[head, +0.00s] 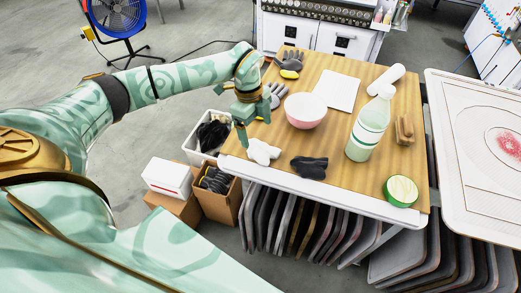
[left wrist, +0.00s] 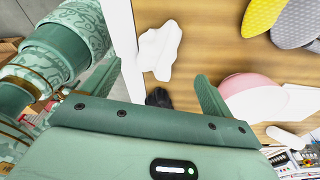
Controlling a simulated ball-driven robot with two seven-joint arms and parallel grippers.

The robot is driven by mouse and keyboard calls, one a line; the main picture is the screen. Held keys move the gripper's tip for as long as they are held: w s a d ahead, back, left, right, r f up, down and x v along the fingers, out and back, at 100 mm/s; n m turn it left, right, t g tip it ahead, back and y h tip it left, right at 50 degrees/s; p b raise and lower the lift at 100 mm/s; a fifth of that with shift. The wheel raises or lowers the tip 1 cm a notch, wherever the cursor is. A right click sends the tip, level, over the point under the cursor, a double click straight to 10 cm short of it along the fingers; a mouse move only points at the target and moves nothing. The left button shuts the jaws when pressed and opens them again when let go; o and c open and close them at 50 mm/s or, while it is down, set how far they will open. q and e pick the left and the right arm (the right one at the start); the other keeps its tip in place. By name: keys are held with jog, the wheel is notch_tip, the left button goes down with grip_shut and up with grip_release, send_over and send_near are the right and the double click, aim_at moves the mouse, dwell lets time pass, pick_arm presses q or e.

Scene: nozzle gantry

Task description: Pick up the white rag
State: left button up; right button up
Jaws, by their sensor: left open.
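The white rag (head: 263,151) lies crumpled on the wooden table near its front left corner, left of a dark rag (head: 309,167). My left gripper (head: 253,125) is open and empty above the table's left edge, just behind the white rag in the head view. In the left wrist view the white rag (left wrist: 160,50) lies beyond the open fingers (left wrist: 158,88), apart from them. The dark rag (left wrist: 158,97) shows partly between the fingers there. My right gripper is not in view.
On the table (head: 235,166) stand a pink bowl (head: 305,112), a green-white bottle (head: 369,128), a green round tin (head: 401,191) and a wooden brush (head: 405,130). Grey gloves (head: 290,62) and a white sheet (head: 337,90) lie further back. Boxes (head: 168,178) stand on the floor at left.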

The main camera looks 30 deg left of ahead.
aim_at(260, 147)
pick_arm(q)
jog(key=f, duration=0.3)
jog(key=d+f+b, duration=0.1)
jog(key=f, duration=0.3)
jog(key=shift+s+d, duration=0.15)
jog(key=shift+d, duration=0.05)
jog(key=shift+r, duration=0.1)
jog(key=c, duration=1.1)
